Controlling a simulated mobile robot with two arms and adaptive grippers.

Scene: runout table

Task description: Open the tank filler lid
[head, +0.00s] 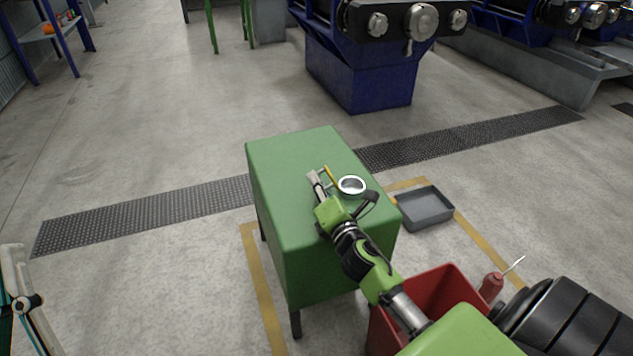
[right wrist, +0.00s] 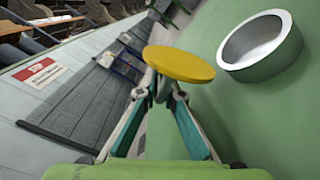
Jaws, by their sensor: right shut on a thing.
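The tank is a green box on legs (head: 285,200). Its filler neck, a silver ring (head: 351,185), stands on the top and shows its opening; it also shows in the right wrist view (right wrist: 289,50). The yellow round lid (right wrist: 180,63) stands tilted up beside the neck, apart from its rim; in the head view it is a thin yellow edge (head: 331,178). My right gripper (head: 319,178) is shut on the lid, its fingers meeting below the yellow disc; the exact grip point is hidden. Part of my left gripper (head: 20,295) shows at the left edge, its jaws unclear.
A red bin (head: 445,290) stands in front of the tank, partly behind my right arm, with a red-handled tool (head: 492,286) beside it. A grey tray (head: 424,207) lies on the floor to the right. A blue machine (head: 360,75) stands behind.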

